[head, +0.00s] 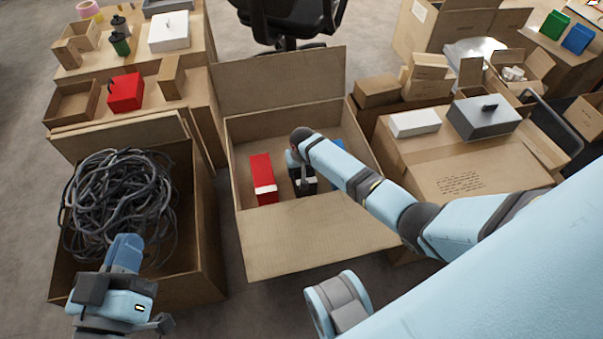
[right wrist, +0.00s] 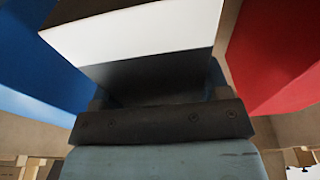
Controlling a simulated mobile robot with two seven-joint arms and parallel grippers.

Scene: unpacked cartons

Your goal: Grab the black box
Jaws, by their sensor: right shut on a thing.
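The black box (head: 306,187) stands in the open middle carton (head: 320,235), between a red box (head: 262,172) and a blue box (head: 337,170). In the right wrist view the black box (right wrist: 160,70) shows a wide white band and fills the space between the fingers. My right gripper (head: 303,176) reaches down into the carton and is shut on the black box. The arm hides part of the box in the head view. My left gripper (head: 118,318) is at the lower left, in front of the cable carton, away from the black box; its finger opening is unclear.
The red box (right wrist: 275,60) and blue box (right wrist: 40,65) stand close on either side in the right wrist view. A carton of dark cables (head: 120,205) is at left. Cartons with a white box (head: 414,123) and a grey box (head: 484,118) stand at right.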

